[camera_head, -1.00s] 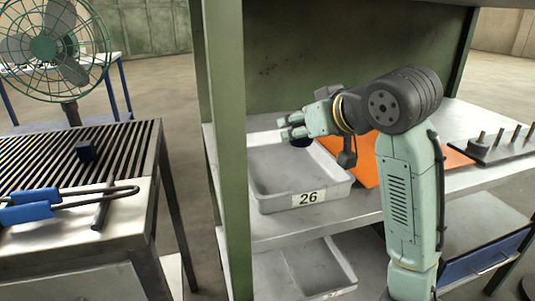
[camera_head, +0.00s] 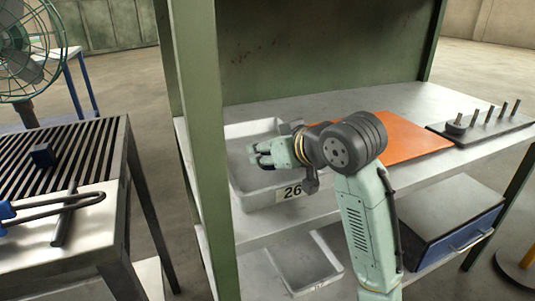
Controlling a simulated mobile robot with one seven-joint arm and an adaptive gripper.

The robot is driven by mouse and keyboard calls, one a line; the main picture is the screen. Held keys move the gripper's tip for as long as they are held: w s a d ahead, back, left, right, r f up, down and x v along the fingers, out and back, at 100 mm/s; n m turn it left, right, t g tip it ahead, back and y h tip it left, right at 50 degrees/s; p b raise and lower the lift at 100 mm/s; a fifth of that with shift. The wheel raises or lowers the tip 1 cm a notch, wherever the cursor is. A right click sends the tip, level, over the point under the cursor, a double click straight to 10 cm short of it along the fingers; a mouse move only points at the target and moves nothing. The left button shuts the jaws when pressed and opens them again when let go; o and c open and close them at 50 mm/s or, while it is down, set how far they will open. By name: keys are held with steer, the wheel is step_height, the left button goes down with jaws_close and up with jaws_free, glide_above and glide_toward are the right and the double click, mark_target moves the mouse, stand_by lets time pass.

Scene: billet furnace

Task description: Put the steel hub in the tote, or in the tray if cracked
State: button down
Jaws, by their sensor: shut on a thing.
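My gripper (camera_head: 262,155) is over the grey bin labelled 26 (camera_head: 238,192), on the upper shelf. It is shut on a small dark part that looks like the steel hub (camera_head: 267,166). The fingers hide most of it, and I cannot tell whether it is cracked. A second, shallower grey container (camera_head: 334,268) sits on the lower shelf, with a label too small to read. I cannot tell for sure which container is the tote and which is the tray.
An orange mat (camera_head: 410,135) and a dark peg rack (camera_head: 490,127) lie on the upper shelf to the right. A green post (camera_head: 198,130) stands left of the bin.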

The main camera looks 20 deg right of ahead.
steer(key=shift+f, duration=0.25)
steer(key=c, duration=1.1)
jaws_free()
steer(key=shift+f, duration=0.1)
steer(key=shift+o, duration=0.2)
steer(key=shift+r, duration=0.25)
steer(key=p+v, duration=0.1)
steer(key=v, duration=1.1)
steer(key=shift+f, duration=0.1)
